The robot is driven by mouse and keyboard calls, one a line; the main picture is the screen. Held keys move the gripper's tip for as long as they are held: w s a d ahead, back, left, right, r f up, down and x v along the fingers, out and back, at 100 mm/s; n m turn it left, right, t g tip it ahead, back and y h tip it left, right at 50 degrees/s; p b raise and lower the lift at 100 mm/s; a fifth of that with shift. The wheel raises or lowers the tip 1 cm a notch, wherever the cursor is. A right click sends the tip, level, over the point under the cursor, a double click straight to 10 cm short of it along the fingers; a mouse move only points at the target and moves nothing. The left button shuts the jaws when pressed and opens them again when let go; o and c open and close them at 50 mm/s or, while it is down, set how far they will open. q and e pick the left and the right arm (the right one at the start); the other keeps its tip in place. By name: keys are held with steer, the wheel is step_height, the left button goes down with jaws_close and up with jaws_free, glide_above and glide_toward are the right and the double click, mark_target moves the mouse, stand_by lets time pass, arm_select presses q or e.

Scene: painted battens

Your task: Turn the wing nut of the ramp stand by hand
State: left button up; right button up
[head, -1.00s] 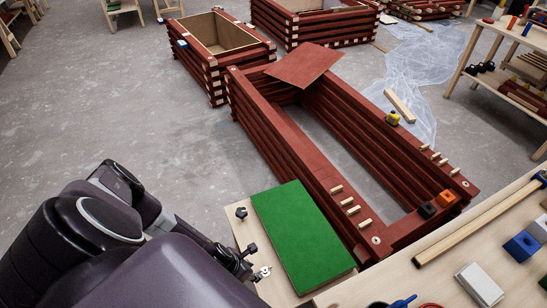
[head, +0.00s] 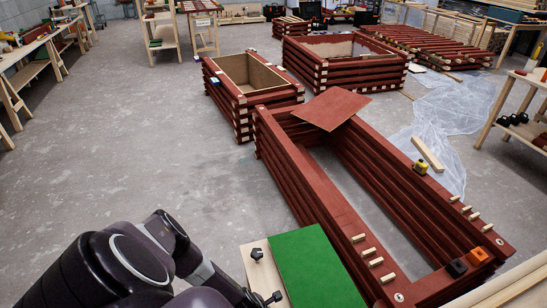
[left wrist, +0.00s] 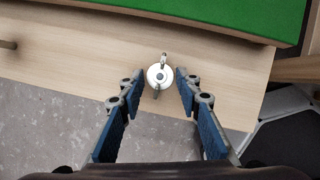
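The wing nut (left wrist: 161,76) is a pale metal disc with two small wings, on the light wooden board of the ramp stand (left wrist: 85,45). In the left wrist view its wings lie roughly up and down the picture. My left gripper (left wrist: 160,84) is open, with one blue-padded finger on each side of the nut and a visible gap on both sides. In the head view the stand's green top (head: 317,268) shows at the bottom, with black knobs on its wooden edge. My right gripper is not in view.
A long dark-red batten frame (head: 340,190) stands right beside the stand, with a loose red panel (head: 332,108) on its far end. Smaller batten boxes (head: 250,88) stand behind. A plastic sheet (head: 440,125) lies at the right. The grey floor at left is clear.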

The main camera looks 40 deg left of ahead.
arm_select(q)
steer(key=c, duration=0.7)
jaws_close()
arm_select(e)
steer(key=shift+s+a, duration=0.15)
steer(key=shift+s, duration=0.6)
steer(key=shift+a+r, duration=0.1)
